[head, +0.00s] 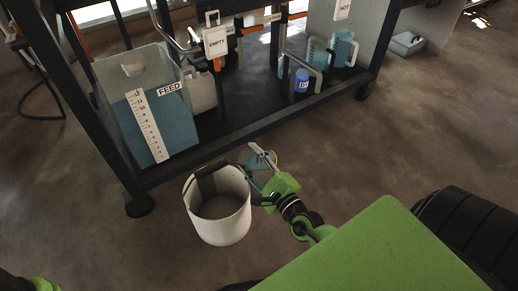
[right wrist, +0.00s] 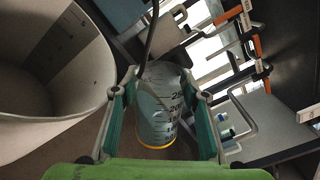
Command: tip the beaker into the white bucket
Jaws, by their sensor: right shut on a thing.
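The white bucket (head: 232,222) stands on the floor in front of the rack, with a dark band over its rim. In the right wrist view the bucket (right wrist: 88,100) fills the left side. My right gripper (head: 258,172) is just right of the bucket, beside its rim. It is shut on the beaker (right wrist: 160,100), a clear graduated vessel with bluish contents and a yellow ring at one end. In the head view the beaker (head: 267,158) is partly hidden by the gripper; its exact tilt is hard to tell. My left gripper is out of view.
A dark-framed rack stands behind, its lower shelf (head: 255,118) near the bucket. It carries a blue FEED tank (head: 172,118), a white jug (head: 202,92), blue jugs (head: 344,50) and a blue labelled container (head: 301,82). An EMPTY tag (head: 216,42) hangs above. Floor at right is open.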

